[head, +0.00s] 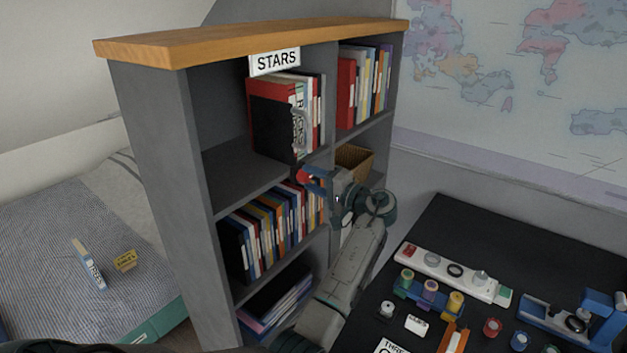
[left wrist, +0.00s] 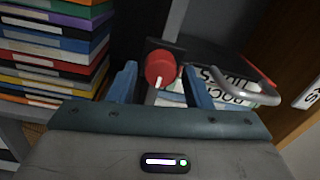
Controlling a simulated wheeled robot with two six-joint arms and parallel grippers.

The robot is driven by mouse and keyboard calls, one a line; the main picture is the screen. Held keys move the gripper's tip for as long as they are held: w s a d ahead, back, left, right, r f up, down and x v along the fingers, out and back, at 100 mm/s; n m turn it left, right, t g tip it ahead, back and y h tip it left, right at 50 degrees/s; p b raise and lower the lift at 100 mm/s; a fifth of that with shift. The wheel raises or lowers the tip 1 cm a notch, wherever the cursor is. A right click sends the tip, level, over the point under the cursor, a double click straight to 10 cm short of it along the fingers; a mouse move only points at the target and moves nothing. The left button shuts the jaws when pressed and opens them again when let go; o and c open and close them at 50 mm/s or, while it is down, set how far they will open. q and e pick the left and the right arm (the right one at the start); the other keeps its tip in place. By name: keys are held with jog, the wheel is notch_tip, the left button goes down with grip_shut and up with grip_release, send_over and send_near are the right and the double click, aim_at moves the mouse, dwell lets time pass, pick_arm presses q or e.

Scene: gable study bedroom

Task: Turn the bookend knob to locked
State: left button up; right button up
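The bookend's red round knob (head: 302,176) shows at the front edge of the upper left shelf, and in the left wrist view (left wrist: 160,67) it has a white pointer mark toward the bottom. The black bookend (head: 272,128) stands against the books above it. My left gripper (head: 314,180) is at the knob. In the left wrist view its blue fingers (left wrist: 160,88) stand apart, one on each side of the knob, with visible gaps. I cannot tell how deep the knob lies between them. Any lock marking is not readable. My right gripper is not in view.
The grey bookcase (head: 165,165) has a STARS sign (head: 274,61) and rows of books. A curved grey handle (left wrist: 255,92) is close to the right finger. A wicker basket (head: 355,161) sits behind my arm. The black desk (head: 450,225) holds several small items.

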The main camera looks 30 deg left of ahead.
pick_arm(q)
jog(key=shift+o, duration=0.4)
jog(key=shift+d+f, duration=0.1)
jog(key=shift+d, duration=0.25)
jog(key=d+b, duration=0.3)
jog(key=d, duration=0.7)
jog(key=shift+s, duration=0.45)
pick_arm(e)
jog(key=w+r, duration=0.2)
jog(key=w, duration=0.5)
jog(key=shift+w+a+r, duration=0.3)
pick_arm(q)
jog(key=shift+f, duration=0.2)
